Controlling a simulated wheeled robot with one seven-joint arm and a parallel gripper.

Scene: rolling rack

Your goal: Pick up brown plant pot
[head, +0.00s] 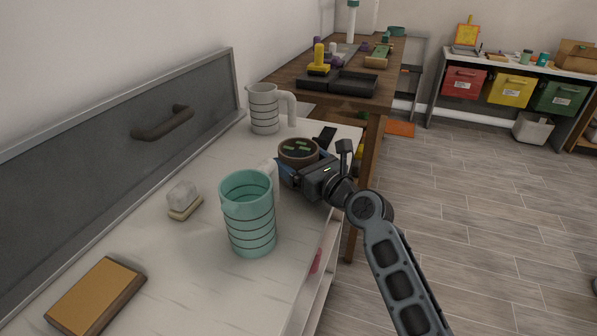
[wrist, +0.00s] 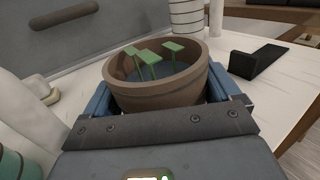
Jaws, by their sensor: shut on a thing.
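The brown plant pot (head: 298,151) stands upright on the white rack top, with small green sprouts inside. In the wrist view the pot (wrist: 160,97) fills the middle, between the two blue fingers. My gripper (head: 290,170) reaches in from the right and is shut on the pot; in the wrist view its fingers (wrist: 165,103) press on both sides. I cannot tell whether the pot's base touches the rack top; the gripper and the teal pitcher hide part of it.
A teal pitcher (head: 249,215) stands close in front of the pot. A white pitcher (head: 264,108) stands behind it, and a black phone stand (head: 327,136) lies to the right. A soap block (head: 184,200) and a brown book-like block (head: 96,296) lie to the left. A grey panel (head: 120,165) borders the rack.

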